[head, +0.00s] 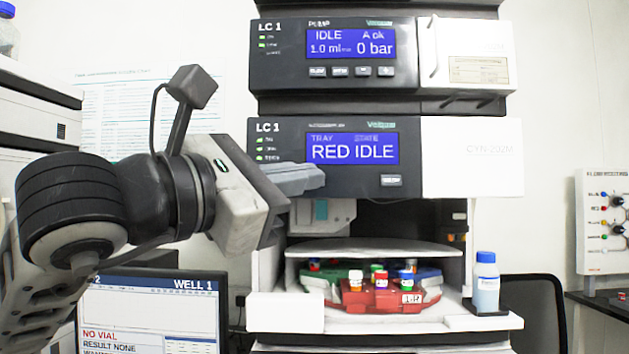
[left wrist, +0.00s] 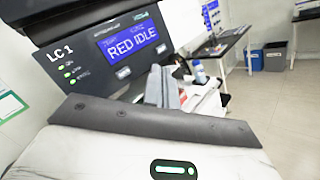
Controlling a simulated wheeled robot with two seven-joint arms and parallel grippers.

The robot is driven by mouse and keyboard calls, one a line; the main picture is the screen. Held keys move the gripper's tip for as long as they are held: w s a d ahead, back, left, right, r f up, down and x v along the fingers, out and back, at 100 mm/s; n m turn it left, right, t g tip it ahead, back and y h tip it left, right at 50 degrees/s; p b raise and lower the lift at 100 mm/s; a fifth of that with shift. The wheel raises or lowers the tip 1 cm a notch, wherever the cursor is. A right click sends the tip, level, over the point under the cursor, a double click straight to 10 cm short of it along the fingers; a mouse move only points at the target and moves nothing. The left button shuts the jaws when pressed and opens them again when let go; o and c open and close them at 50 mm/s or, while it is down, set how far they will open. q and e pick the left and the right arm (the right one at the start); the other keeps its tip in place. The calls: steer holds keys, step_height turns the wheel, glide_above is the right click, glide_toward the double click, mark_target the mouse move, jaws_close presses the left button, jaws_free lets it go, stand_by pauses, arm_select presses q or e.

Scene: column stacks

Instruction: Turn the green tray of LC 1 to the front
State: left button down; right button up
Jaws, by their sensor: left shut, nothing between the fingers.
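The LC 1 autosampler (head: 459,157) has a screen (head: 352,148) reading TRAY RED, STATE IDLE; the screen also shows in the left wrist view (left wrist: 128,41). A grey button (head: 391,180) sits below the screen's right end. In the open bay, the red tray (head: 380,298) with several capped vials faces the front. The green tray (head: 336,279) is behind it at the left, mostly hidden, and the blue tray (head: 430,276) is behind at the right. My left gripper (head: 308,180) is shut and empty, in front of the panel below the screen's left part. My right gripper is not in view.
The LC 1 pump (head: 450,55) stands above, its screen reading IDLE. A blue-capped bottle (head: 486,285) stands at the bay's right front. A monitor (head: 150,315) reading NO VIAL is at the lower left. A wall panel with knobs (head: 604,222) is at far right.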

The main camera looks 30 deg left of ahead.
arm_select(q)
steer(key=w+a, duration=0.4)
steer(key=w, duration=0.3)
steer(key=shift+w+a+b, duration=0.25)
steer(key=shift+w+b, duration=0.05)
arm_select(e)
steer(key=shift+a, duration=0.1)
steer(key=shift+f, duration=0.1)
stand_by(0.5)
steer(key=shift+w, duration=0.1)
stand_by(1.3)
arm_select(q)
steer(key=shift+w+a, duration=0.1)
steer(key=shift+w+a, duration=0.15)
steer(key=shift+w, duration=0.1)
